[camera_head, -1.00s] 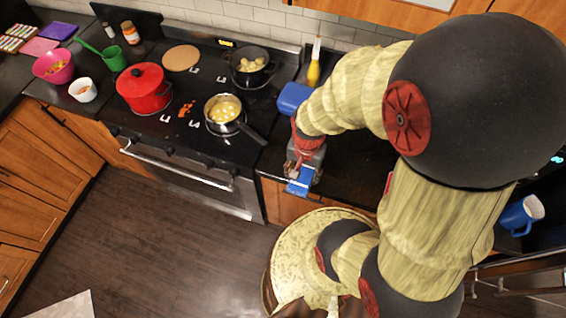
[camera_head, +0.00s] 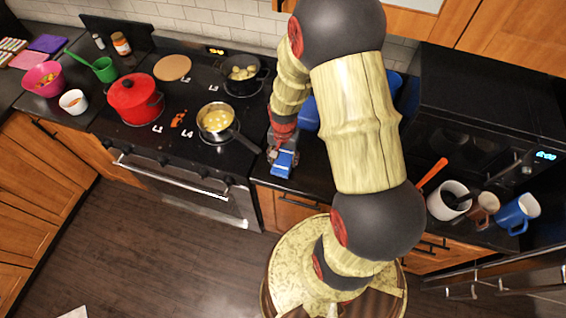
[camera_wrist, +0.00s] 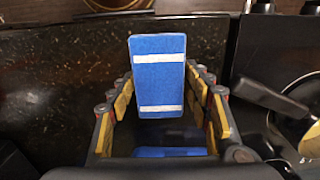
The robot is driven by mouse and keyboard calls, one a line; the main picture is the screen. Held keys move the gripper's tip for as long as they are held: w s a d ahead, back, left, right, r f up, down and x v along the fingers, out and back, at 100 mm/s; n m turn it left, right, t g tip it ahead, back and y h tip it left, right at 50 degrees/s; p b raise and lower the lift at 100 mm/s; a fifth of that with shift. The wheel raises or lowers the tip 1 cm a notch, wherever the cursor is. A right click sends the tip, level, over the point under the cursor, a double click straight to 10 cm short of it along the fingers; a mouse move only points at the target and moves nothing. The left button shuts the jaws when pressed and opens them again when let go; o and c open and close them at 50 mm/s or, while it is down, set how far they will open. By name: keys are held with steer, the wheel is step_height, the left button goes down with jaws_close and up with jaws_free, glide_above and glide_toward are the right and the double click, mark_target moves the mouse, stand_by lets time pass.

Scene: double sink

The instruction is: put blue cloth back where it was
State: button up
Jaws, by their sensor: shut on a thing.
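The blue cloth (camera_head: 285,160) hangs at the end of my arm over the counter, just right of the stove. In the wrist view the blue cloth (camera_wrist: 157,72) shows two white stripes and stands out between the fingers. My gripper (camera_wrist: 163,98) is shut on it, with a finger on either side. In the head view my gripper (camera_head: 279,146) is partly hidden by my own arm. A darker blue patch (camera_wrist: 170,152) shows low between the fingers; I cannot tell whether it is part of the cloth.
The stove carries a red pot (camera_head: 135,100), a pan of yellow food (camera_head: 216,120) with its handle toward the gripper, and a dark pot (camera_head: 242,75). A blue thing (camera_head: 308,115) stands behind my arm. Mugs (camera_head: 516,213) and a utensil holder (camera_head: 447,201) are at right.

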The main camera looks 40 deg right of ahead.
mark_target(283, 163)
steer(key=shift+w+f, duration=0.25)
steer(key=shift+f, duration=0.1)
steer(key=shift+d+f, duration=0.1)
steer(key=shift+f, duration=1.45)
steer(key=shift+f, duration=0.15)
steer(key=o, duration=1)
steer(key=shift+o, duration=0.2)
